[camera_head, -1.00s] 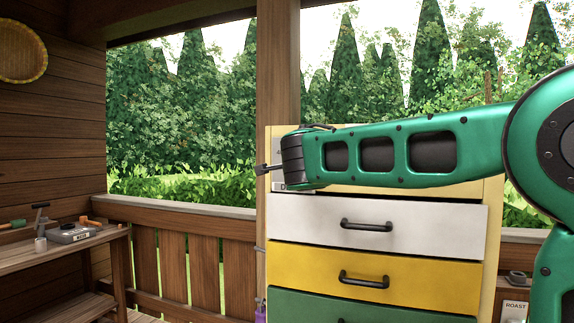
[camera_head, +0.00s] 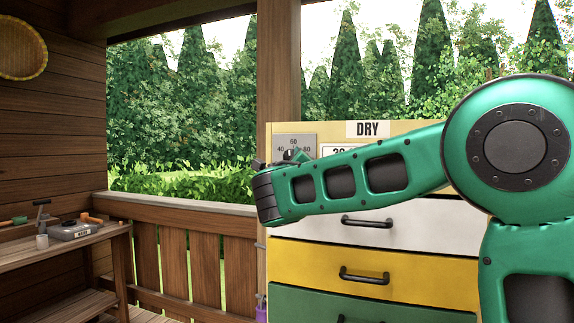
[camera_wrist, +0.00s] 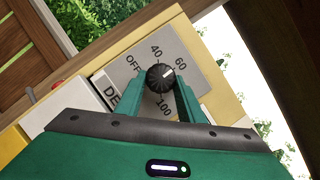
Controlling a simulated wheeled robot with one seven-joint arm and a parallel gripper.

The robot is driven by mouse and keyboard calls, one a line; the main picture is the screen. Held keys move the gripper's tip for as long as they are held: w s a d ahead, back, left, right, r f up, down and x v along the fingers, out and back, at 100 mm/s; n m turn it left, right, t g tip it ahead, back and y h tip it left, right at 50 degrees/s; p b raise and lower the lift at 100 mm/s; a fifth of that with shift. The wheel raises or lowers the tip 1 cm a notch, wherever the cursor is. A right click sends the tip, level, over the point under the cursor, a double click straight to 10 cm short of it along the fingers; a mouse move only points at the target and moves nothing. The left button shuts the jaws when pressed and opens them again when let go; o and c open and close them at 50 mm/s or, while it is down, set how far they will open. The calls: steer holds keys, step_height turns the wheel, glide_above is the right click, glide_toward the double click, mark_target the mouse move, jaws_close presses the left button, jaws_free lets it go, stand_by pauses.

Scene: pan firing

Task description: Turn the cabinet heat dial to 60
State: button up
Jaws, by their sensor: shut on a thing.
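The heat dial (camera_wrist: 157,78) is a black round knob with a white pointer line on a grey plate (camera_wrist: 187,84) of the cabinet. In the wrist view the plate shows OFF, 40, 60 and 100, and the pointer line aims roughly at 60. My gripper (camera_wrist: 160,84) has its two green fingers on either side of the knob, shut on it. There my gripper is at the knob, partly hidden by my arm.
A wooden railing (camera_head: 190,212) and a workbench (camera_head: 75,245) with tools stand to the left.

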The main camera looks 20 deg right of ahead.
steer(key=shift+w+f+m, duration=0.1)
steer(key=shift+f+m, duration=0.2)
steer(key=shift+f, duration=0.05)
steer(key=o, duration=1.1)
steer(key=shift+w, duration=0.1)
steer(key=shift+c, duration=0.2)
steer(key=shift+r, duration=0.15)
steer(key=v, duration=1.1)
steer(key=shift+w, duration=0.1)
